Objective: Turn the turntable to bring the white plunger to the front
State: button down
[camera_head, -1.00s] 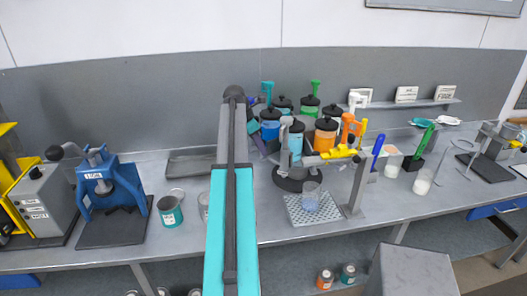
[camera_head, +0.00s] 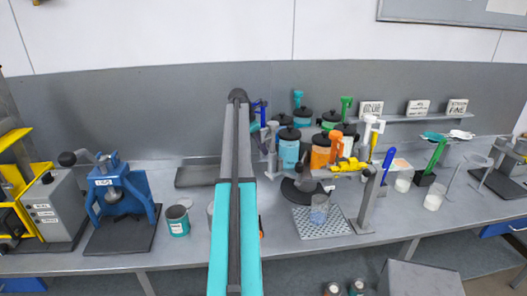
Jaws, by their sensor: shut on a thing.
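The turntable carries several black-lidded canisters with coloured plungers. Its dark round base (camera_head: 303,190) shows at the front. The white plunger (camera_head: 372,128) stands at its right side, above the yellow-topped stand. The green plunger (camera_head: 346,105) and a teal plunger (camera_head: 298,97) are at the back. A blue plunger (camera_head: 263,108) and a grey one (camera_head: 272,134) are at the left. The orange canister (camera_head: 320,152) and a teal canister (camera_head: 289,149) face the front. My arm covers the turntable's left edge, and I cannot make out my gripper behind it.
A stand with a yellow crosspiece (camera_head: 350,163) and a perforated tray (camera_head: 325,227) holding a clear cup (camera_head: 319,208) are in front of the turntable. A blue press (camera_head: 118,190) and a teal can (camera_head: 177,220) are left. White cups (camera_head: 433,198) stand right.

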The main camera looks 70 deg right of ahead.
jog(key=shift+w+d, duration=0.1)
jog(key=shift+d, duration=0.2)
jog(key=c, duration=1.5)
grip_release()
jog(key=shift+r, duration=0.1)
jog(key=shift+b+v, duration=0.55)
jog(key=shift+v, duration=0.4)
jog(key=b+v, duration=0.4)
jog(key=v, duration=0.7)
jog(key=shift+w+r, duration=0.15)
jog(key=shift+r, duration=0.2)
